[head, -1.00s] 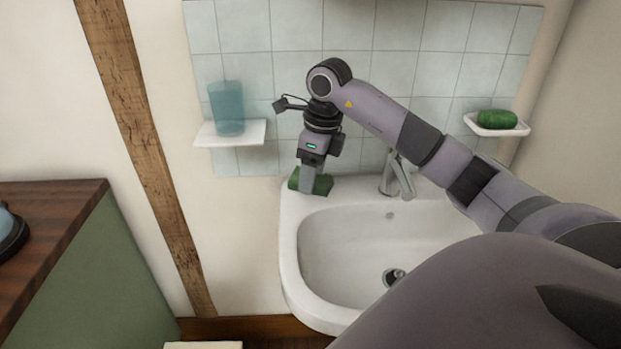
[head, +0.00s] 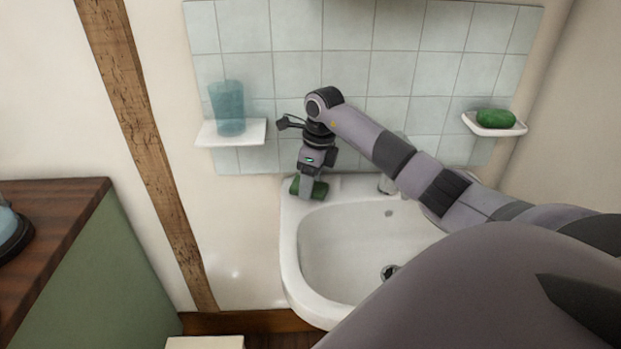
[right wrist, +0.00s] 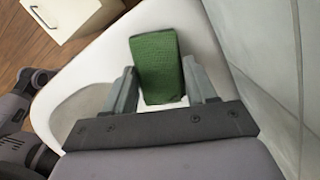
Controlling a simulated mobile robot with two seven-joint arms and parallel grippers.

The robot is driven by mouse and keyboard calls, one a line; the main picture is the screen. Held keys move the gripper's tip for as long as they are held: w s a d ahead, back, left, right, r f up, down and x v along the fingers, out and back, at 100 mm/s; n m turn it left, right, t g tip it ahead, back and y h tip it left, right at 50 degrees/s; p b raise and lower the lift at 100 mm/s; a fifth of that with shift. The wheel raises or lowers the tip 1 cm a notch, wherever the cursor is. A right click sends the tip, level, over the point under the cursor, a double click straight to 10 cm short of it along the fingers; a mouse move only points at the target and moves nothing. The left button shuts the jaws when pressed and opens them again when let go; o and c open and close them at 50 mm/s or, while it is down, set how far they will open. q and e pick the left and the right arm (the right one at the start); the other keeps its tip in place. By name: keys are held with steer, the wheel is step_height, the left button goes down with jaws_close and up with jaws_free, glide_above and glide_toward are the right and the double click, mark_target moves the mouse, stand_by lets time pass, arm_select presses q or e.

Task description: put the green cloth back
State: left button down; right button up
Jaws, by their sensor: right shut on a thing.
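The green cloth (head: 319,189) is a small folded block at the back left corner of the white sink (head: 290,245). My right gripper (head: 308,190) points down over that corner and is shut on the cloth. In the right wrist view the cloth (right wrist: 158,66) sits between the two fingers, with the white sink rim under and around it. I cannot tell whether the cloth still touches the rim.
A blue-green cup (head: 228,108) stands on a small white shelf (head: 232,138) at left. A green soap-like object (head: 496,118) lies on a white dish (head: 494,131) at right. A green cabinet (head: 105,275) stands at left.

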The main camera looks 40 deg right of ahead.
mark_target(318, 183)
steer(key=shift+w+d+f, duration=0.1)
steer(key=shift+w+f, duration=0.05)
steer(key=o, duration=0.9)
steer(key=shift+f, duration=0.1)
steer(key=shift+o, duration=0.2)
step_height(318, 183, up, 12)
steer(key=s, duration=0.1)
steer(key=shift+s+d+b, duration=0.3)
steer(key=shift+d, duration=0.1)
